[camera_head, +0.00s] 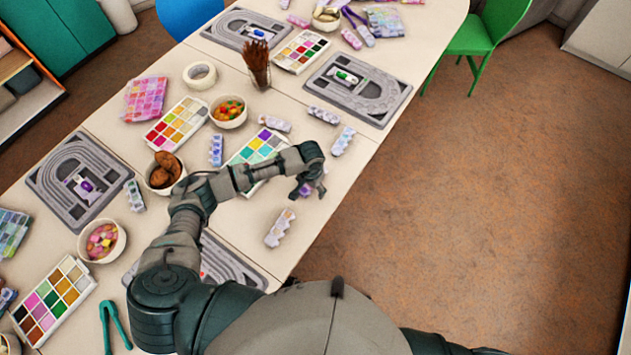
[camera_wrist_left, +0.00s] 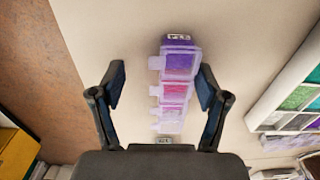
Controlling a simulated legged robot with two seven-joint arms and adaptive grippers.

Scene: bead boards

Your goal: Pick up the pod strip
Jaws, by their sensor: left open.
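A pod strip (camera_wrist_left: 176,85) with clear lids and purple and pink compartments lies on the table in the left wrist view. My left gripper (camera_wrist_left: 161,84) is open, with one finger on each side of the strip; the right finger looks close to it. I cannot tell whether they touch. In the head view my left gripper (camera_head: 312,186) points down over the table near its right edge and covers most of the strip beneath it. Another pod strip (camera_head: 280,227) lies nearer to me, apart from the gripper. My right gripper is not in view.
A paint palette (camera_head: 254,150) lies beside my left forearm. More pod strips (camera_head: 343,141) lie farther along the table (camera_head: 310,255). Bowls, grey track boards (camera_head: 358,88) and a brush cup (camera_head: 257,66) crowd the rest. Open floor lies to the right.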

